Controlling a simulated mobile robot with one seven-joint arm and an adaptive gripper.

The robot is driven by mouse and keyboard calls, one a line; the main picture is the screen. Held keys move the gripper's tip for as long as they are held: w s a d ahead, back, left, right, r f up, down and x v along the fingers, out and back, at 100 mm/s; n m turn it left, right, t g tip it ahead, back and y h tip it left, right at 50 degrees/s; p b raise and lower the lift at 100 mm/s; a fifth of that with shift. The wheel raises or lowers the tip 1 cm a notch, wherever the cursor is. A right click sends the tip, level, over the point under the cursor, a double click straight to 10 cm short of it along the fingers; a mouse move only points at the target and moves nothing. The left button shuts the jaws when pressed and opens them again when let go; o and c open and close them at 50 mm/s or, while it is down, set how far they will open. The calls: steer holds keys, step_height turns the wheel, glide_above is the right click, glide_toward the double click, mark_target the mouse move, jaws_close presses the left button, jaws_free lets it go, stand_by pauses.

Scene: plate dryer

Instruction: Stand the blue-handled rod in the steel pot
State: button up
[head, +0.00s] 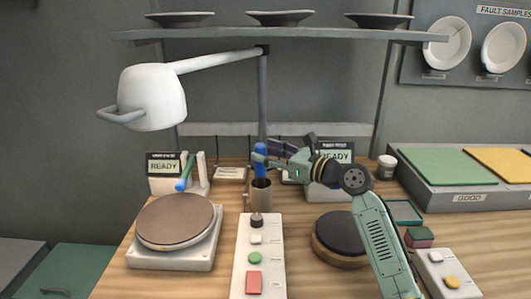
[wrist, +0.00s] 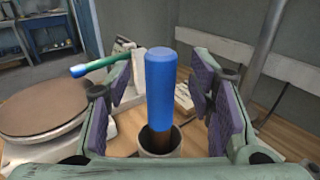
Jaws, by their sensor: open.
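The blue-handled rod (head: 260,160) stands upright in the steel pot (head: 262,198), with its blue handle up and its dark lower part going down inside the pot's rim. In the wrist view the blue handle (wrist: 161,88) rises between my two purple finger pads, with a gap on each side, and the pot's rim (wrist: 160,143) shows below. My gripper (head: 275,154) is open at the height of the handle and holds nothing. The rod's lower end is hidden inside the pot.
A green rod with a blue end (head: 185,175) leans at a white stand (head: 203,170) on the left. A round brown plate (head: 176,220) and a white button panel (head: 258,270) stand in front. A white lamp-like arm (head: 152,98) hangs under the shelf (head: 300,35).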

steer(key=v, duration=1.1)
stand_by(0.4)
